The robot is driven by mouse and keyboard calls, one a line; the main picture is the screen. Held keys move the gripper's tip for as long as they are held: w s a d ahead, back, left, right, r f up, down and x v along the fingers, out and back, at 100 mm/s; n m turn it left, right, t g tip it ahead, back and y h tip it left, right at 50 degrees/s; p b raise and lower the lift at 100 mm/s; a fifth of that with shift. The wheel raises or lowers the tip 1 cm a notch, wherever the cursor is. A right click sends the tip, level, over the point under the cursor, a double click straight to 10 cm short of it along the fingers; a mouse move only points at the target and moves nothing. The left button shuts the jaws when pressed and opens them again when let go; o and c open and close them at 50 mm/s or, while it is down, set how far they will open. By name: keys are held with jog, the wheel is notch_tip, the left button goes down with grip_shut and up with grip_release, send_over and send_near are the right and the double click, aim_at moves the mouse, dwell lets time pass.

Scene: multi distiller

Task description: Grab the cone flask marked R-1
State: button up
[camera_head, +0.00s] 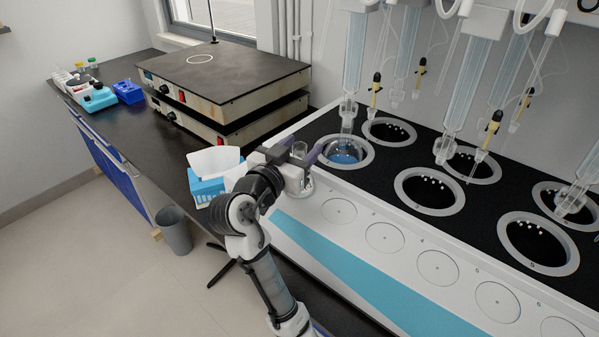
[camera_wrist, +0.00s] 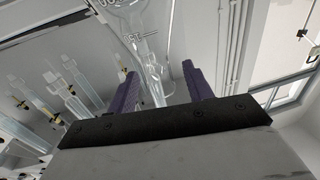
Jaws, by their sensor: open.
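A clear glass flask (camera_head: 299,149) stands at the near left corner of the distiller, between the fingers of my gripper (camera_head: 304,146). In the wrist view the clear flask (camera_wrist: 148,62) lies between the two purple fingers (camera_wrist: 160,85), with gaps showing on both sides.
The distiller's white front ledge (camera_head: 361,222) has several empty round places. Behind it, a round flask with blue liquid (camera_head: 345,153) sits in a heating well, under hanging glass tubes (camera_head: 465,85). A blue tissue box (camera_head: 206,187) and stacked hotplates (camera_head: 228,85) are left of the gripper.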

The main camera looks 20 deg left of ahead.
grip_shut()
dwell(0.3)
jog(key=shift+r, duration=0.15)
